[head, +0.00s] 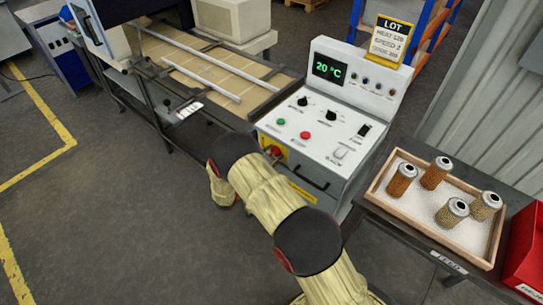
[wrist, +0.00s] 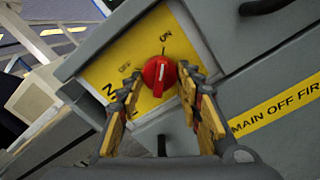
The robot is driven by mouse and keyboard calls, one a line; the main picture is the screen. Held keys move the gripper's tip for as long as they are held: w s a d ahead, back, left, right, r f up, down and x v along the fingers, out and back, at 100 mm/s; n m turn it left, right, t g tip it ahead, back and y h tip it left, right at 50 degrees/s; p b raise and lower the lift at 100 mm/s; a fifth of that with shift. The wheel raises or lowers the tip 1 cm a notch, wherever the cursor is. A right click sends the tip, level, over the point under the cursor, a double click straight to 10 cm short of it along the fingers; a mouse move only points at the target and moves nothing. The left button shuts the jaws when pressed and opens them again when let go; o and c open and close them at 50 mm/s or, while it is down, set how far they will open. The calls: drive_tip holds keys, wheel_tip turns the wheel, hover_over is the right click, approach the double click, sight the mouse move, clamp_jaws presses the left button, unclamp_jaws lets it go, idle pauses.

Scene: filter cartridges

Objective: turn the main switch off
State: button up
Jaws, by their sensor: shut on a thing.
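The main switch is a red rotary knob (wrist: 159,74) on a yellow plate (wrist: 128,52) with ON and OFF marks. In the wrist view, a pale line on the knob runs roughly up and down, its upper end towards the ON mark; OFF is to the left. My gripper (wrist: 161,80) has one finger on each side of the knob and is shut on it. In the head view, the red and yellow switch (head: 276,151) shows on the front of the grey control cabinet (head: 318,135), partly hidden by my arm.
The cabinet display (head: 329,69) reads 20 °C. A dark handle (head: 311,178) sits right of the switch. A wooden tray (head: 440,238) with several filter cartridges stands on the right table, next to a red bin (head: 528,255). A conveyor (head: 205,70) lies behind. Left floor is clear.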

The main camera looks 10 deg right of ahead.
drive_tip(key=c, duration=0.3)
drive_tip(key=shift+n, duration=0.4)
drive_tip(key=n+p, duration=0.4)
drive_tip(key=n, duration=1.3)
drive_tip(key=shift+s+d, duration=0.1)
drive_tip(key=shift+s, duration=0.05)
idle(0.4)
drive_tip(key=o, duration=1.2)
drive_tip(key=shift+c, duration=0.2)
